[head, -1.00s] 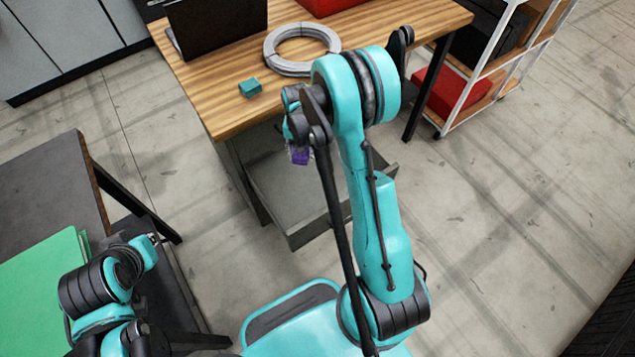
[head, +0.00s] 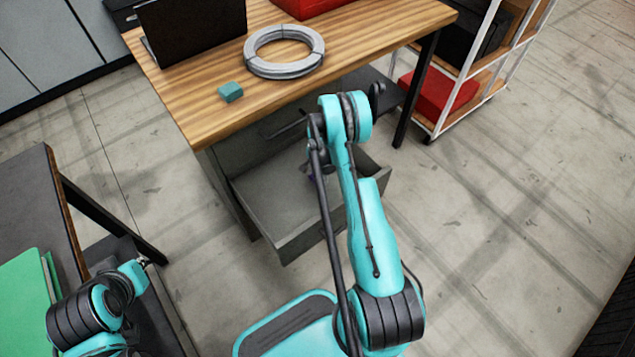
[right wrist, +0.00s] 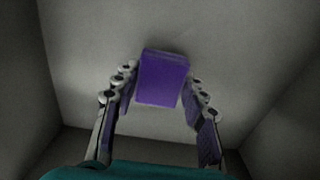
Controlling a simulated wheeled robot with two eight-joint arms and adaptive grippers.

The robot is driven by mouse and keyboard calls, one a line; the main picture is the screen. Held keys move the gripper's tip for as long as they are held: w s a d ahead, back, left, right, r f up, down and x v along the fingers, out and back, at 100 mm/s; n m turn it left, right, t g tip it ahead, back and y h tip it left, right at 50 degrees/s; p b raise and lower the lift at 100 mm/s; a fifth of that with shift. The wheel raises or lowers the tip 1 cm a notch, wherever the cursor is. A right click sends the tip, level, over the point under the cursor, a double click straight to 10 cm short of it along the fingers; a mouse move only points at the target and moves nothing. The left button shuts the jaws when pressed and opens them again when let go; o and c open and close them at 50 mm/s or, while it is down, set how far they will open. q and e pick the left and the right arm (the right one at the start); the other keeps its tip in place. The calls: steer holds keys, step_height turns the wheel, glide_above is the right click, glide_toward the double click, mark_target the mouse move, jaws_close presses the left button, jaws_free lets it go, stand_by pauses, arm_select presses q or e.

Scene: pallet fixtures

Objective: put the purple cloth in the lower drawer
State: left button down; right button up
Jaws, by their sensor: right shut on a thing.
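The purple cloth (right wrist: 163,80) is a small folded block between the fingers of my right gripper (right wrist: 161,92) in the right wrist view. The gripper is shut on it, with purple also showing along the inner sides of the fingers. Grey drawer walls and floor surround them. In the head view the open lower drawer (head: 262,213) sticks out under the wooden table, and my right arm reaches over it.
The wooden table (head: 180,98) holds a teal block (head: 231,92), a grey ring (head: 284,68), a dark laptop-like panel (head: 195,30) and a red box (head: 305,5). A white-framed cart (head: 470,75) stands at the right. A dark table with a green folder (head: 25,300) is at left.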

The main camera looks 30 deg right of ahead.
mark_target(318, 180)
step_height(318, 180, down, 3)
steer(key=shift+b, duration=0.5)
steer(key=shift+r, duration=0.1)
steer(key=o, duration=1.3)
